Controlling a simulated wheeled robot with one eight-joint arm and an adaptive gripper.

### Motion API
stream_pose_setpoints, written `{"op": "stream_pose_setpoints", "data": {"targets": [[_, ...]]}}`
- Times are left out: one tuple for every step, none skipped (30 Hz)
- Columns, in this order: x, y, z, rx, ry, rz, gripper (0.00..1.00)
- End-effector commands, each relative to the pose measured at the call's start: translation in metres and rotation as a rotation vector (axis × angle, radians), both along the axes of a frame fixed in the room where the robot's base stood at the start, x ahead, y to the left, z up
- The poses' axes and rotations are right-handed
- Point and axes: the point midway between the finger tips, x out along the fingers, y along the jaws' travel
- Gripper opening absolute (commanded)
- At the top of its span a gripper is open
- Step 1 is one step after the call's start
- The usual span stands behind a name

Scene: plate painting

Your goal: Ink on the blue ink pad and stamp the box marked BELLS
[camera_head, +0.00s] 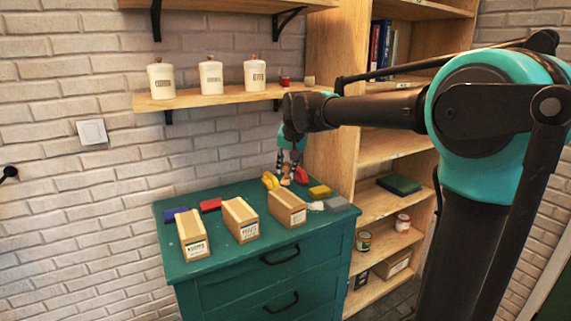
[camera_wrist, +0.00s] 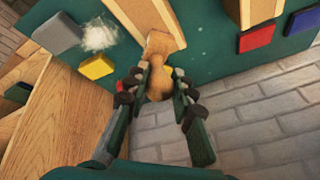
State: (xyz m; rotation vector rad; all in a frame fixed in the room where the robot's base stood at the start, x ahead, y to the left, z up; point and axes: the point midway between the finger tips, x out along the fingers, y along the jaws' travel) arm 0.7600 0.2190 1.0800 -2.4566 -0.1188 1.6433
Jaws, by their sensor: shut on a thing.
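My gripper (camera_head: 287,172) is over the back of the green dresser, behind the rightmost box. In the wrist view, my gripper (camera_wrist: 158,88) is shut on a wooden stamp (camera_wrist: 159,72), with a finger on each side of its rounded handle. The stamp's inking face is hidden. The blue ink pad (camera_head: 175,214) lies at the back left of the dresser; it also shows in the wrist view (camera_wrist: 303,20). Three light wooden boxes stand in a row: left (camera_head: 193,235), middle (camera_head: 240,220) and right (camera_head: 287,208). Their labels are too small to read, so I cannot tell which says BELLS.
A red pad (camera_head: 210,204) lies beside the blue one. A yellow pad (camera_head: 320,191), a grey pad (camera_head: 337,203) and a whitish tuft (camera_wrist: 99,36) are at the dresser's right. A wall shelf (camera_head: 200,98) with three white jars overhangs; a bookcase (camera_head: 332,130) stands at the right.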

Motion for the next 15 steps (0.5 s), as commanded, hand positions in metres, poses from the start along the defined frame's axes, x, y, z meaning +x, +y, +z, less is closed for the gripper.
{"op": "stream_pose_setpoints", "data": {"targets": [[0.0, 0.0, -0.005, 0.0, 0.0, 0.0, 0.06], [0.0, 0.0, -0.008, 0.0, 0.0, 0.0, 0.06], [0.0, 0.0, -0.013, 0.0, 0.0, 0.0, 0.06], [0.0, 0.0, -0.016, 0.0, 0.0, 0.0, 0.06], [0.0, 0.0, -0.019, 0.0, 0.0, 0.0, 0.06], [0.0, 0.0, -0.023, 0.0, 0.0, 0.0, 0.06], [0.0, 0.0, -0.026, 0.0, 0.0, 0.0, 0.06], [0.0, 0.0, -0.028, 0.0, 0.0, 0.0, 0.06], [0.0, 0.0, -0.032, 0.0, 0.0, 0.0, 0.06], [0.001, 0.0, -0.034, 0.0, 0.0, 0.0, 0.06], [0.0, 0.0, -0.036, 0.0, 0.0, 0.0, 0.06], [0.0, 0.0, -0.039, 0.0, 0.0, 0.0, 0.06], [0.0, 0.0, -0.04, 0.0, 0.0, 0.0, 0.06], [0.0, 0.0, -0.042, 0.0, 0.0, 0.0, 0.06], [0.0, 0.0, -0.043, 0.0, 0.0, 0.0, 0.06]]}}
